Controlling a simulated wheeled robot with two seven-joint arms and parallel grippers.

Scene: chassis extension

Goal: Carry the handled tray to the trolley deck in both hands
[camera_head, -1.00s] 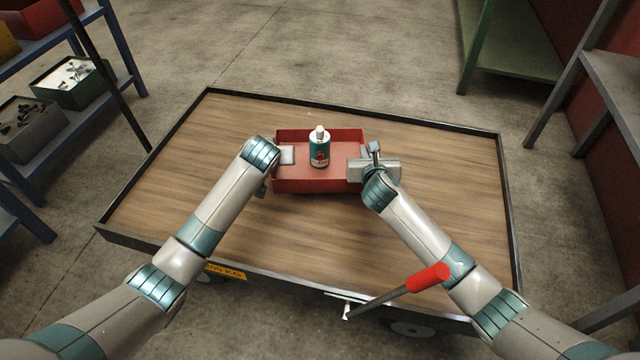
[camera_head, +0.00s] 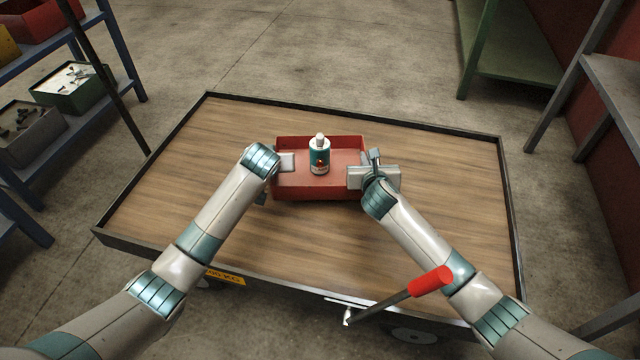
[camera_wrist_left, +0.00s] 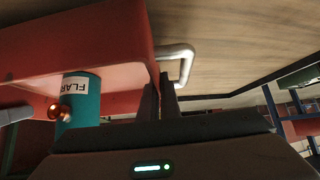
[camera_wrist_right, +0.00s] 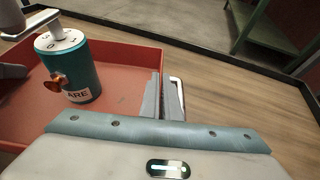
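The red open tray (camera_head: 318,190) is over the wooden trolley deck (camera_head: 210,130); whether it rests on the deck or hangs just above cannot be told. A teal and white bottle (camera_head: 320,157) stands upright in it. My left gripper (camera_head: 285,162) is at the tray's left end. In the left wrist view its close-set fingers (camera_wrist_left: 160,97) are at the silver handle (camera_wrist_left: 178,62). My right gripper (camera_head: 372,177) is at the right end. In the right wrist view its fingers (camera_wrist_right: 163,97) are shut at the other handle (camera_wrist_right: 180,92). The finger contacts are partly hidden.
The deck has a low dark rim and is bare around the tray. A red-gripped trolley lever (camera_head: 430,281) stands at the near side. A blue shelf (camera_head: 120,60) with bins is at left. Green (camera_head: 510,70) and grey (camera_head: 615,85) benches stand at right.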

